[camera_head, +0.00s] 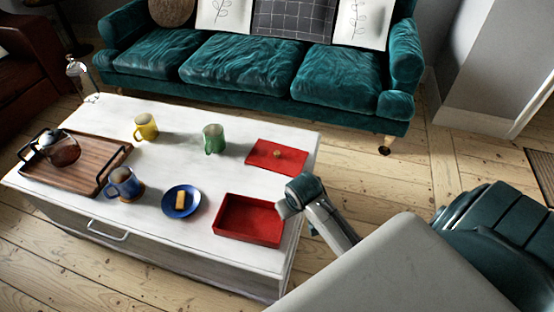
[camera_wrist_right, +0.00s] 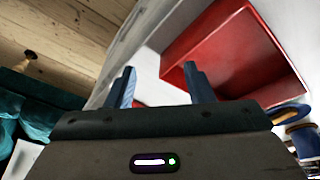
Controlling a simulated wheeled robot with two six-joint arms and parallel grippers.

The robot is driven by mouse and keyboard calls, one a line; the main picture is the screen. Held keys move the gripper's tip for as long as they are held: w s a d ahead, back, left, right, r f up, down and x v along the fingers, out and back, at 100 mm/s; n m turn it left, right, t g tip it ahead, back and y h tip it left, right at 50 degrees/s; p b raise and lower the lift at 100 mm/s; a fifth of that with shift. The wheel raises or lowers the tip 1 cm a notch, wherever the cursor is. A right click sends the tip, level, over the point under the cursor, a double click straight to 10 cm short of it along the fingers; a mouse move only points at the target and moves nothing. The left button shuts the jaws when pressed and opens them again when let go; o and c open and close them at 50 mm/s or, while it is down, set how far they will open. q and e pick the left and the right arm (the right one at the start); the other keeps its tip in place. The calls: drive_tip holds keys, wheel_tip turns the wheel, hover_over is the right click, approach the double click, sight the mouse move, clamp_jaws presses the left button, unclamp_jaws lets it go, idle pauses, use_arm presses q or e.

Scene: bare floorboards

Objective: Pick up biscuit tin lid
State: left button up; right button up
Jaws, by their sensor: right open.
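My right gripper (camera_head: 283,209) is at the tin's right side, nearer the tin than the lid. In the right wrist view, my right gripper (camera_wrist_right: 161,84) is open with nothing held, and the tin (camera_wrist_right: 235,45) shows beyond its fingers. My left gripper is not in view.
A blue plate (camera_head: 170,209) with a biscuit (camera_head: 181,200) is left of the tin. A teal sofa (camera_head: 245,70) stands behind. Floor is clear right of the table.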

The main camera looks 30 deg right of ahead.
drive_tip(key=w+d+r+m, duration=0.15)
drive_tip(key=w+d, duration=0.25)
drive_tip(key=w, duration=0.7)
drive_tip(key=m, duration=0.3)
approach(277, 152)
drive_tip(key=shift+g, duration=0.4)
drive_tip(key=b+x, duration=0.1)
drive_tip(key=x, duration=0.3)
drive_tip(key=shift+w+f, duration=0.2)
drive_tip(key=shift+f, duration=0.15)
drive_tip(key=b+x, duration=0.1)
drive_tip(key=x, duration=0.2)
drive_tip(key=shift+w+f, duration=0.2)
drive_tip(key=shift+f, duration=0.05)
drive_tip(key=shift+w+f, duration=0.1)
drive_tip(key=shift+f, duration=0.2)
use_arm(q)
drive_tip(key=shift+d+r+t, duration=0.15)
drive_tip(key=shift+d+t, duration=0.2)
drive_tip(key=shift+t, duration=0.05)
use_arm(e)
drive_tip(key=shift+c, duration=0.2)
drive_tip(key=shift+r, duration=0.1)
clamp_jaws()
